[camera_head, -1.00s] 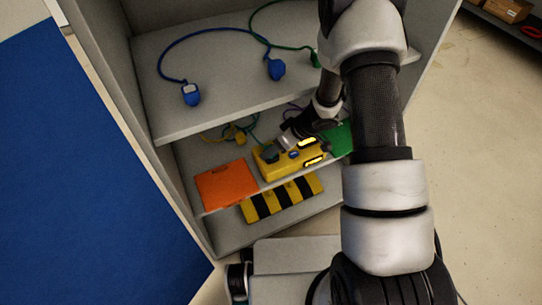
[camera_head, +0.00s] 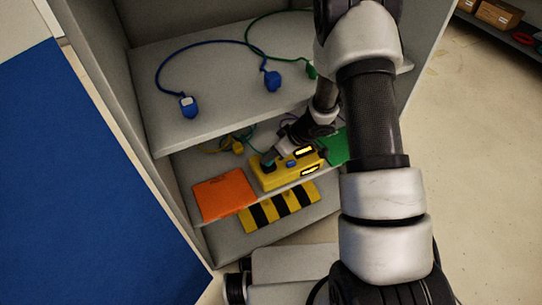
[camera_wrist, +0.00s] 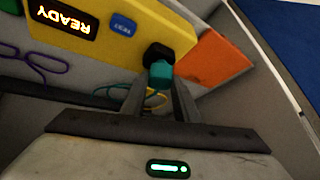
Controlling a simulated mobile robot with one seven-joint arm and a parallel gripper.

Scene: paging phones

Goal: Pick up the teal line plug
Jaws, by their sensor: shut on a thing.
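The teal line plug (camera_wrist: 160,75) shows in the wrist view between the fingertips of my gripper (camera_wrist: 161,88), which is shut on it. Its far end meets a black socket (camera_wrist: 158,52) on the yellow box (camera_wrist: 172,22); I cannot tell whether it sits inside. In the head view my gripper (camera_head: 272,156) is at the left end of the yellow box (camera_head: 282,178), on the middle shelf. The teal plug (camera_head: 267,161) is mostly hidden there. The box has a blue button (camera_wrist: 122,27) and a lit READY display (camera_wrist: 63,24).
An orange panel (camera_head: 223,195) lies left of the box and a green one (camera_head: 336,148) right of it. A yellow plug (camera_head: 237,146) and cords lie behind. Blue plugs (camera_head: 188,107) rest on the upper shelf (camera_head: 215,75). A black-yellow striped piece (camera_head: 280,207) is below.

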